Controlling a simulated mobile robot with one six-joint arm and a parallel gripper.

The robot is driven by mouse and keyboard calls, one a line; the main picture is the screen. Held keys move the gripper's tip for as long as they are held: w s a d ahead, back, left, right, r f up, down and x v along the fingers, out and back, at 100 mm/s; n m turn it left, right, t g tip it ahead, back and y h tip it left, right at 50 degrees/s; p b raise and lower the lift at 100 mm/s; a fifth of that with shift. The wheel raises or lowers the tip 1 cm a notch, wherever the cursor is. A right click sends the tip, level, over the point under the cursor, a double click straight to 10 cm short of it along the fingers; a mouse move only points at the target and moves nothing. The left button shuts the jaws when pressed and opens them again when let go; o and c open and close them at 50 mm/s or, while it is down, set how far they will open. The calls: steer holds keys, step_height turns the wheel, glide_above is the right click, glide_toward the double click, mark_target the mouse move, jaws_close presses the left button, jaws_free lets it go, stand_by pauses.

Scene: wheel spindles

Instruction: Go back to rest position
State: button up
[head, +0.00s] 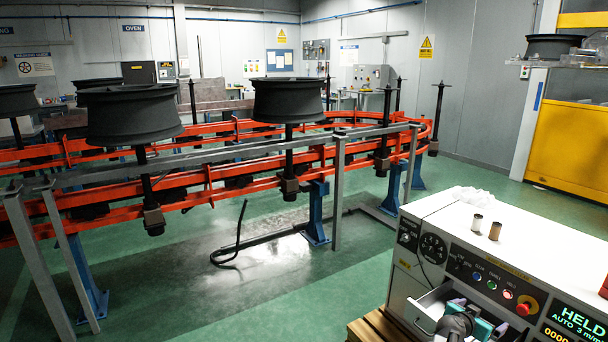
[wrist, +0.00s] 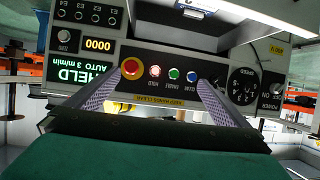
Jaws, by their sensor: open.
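My gripper (head: 480,314) is at the lower right in the head view, close in front of the control cabinet (head: 405,262). In the wrist view my gripper (wrist: 163,86) is open, with its two pale purple fingers apart and nothing between them. The panel appears upside down beyond the fingers, with a red stop knob (wrist: 132,68), a lit red button (wrist: 154,72), a green button (wrist: 174,74) and a blue button (wrist: 191,76). The display (head: 578,322) reads HELD, AUTO 3 m/min. Whether the fingers touch the panel cannot be told.
A drawer (head: 428,311) stands open below the panel, beside my gripper. Two small cylinders (head: 477,224) and a crumpled white cloth (head: 470,196) lie on the cabinet top. An orange conveyor (head: 210,178) carries dark wheels (head: 288,100) on spindles.

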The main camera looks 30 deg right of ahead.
steer(key=w+a+f+n+t+y+p, duration=0.15)
steer(key=w+a+f, duration=0.25)
steer(key=w+a, duration=0.4)
steer(key=w+a+f+n+t+y, duration=0.1)
steer(key=w+a+f+n+t, duration=0.1)
steer(key=w+a+f, duration=0.45)
steer(key=w+a+f+n+y, duration=0.1)
steer(key=w+a+f, duration=0.15)
steer(key=a, duration=0.45)
steer(key=w+a+f+n+y+p, duration=0.1)
steer(key=a+f, duration=0.3)
steer(key=a, duration=0.3)
steer(key=w+a+f+y, duration=0.1)
steer(key=w+a+f, duration=0.15)
steer(key=a, duration=0.35)
steer(key=s+a+f+n+g+y+p, duration=0.15)
steer(key=s+a+f, duration=0.3)
steer(key=a, duration=0.55)
steer(key=s+a+f+n+g+y, duration=0.2)
steer(key=s+a+f+n+g, duration=0.15)
steer(key=a+f, duration=0.45)
steer(key=s+a+n+g+y, duration=0.4)
steer(key=s+a+n+g, duration=0.1)
steer(key=s+a, duration=1)
steer(key=s, duration=0.3)
steer(key=shift+s+n+g+p, duration=0.2)
steer(key=shift+n+g+p, duration=0.1)
steer(key=shift+n+g, duration=0.05)
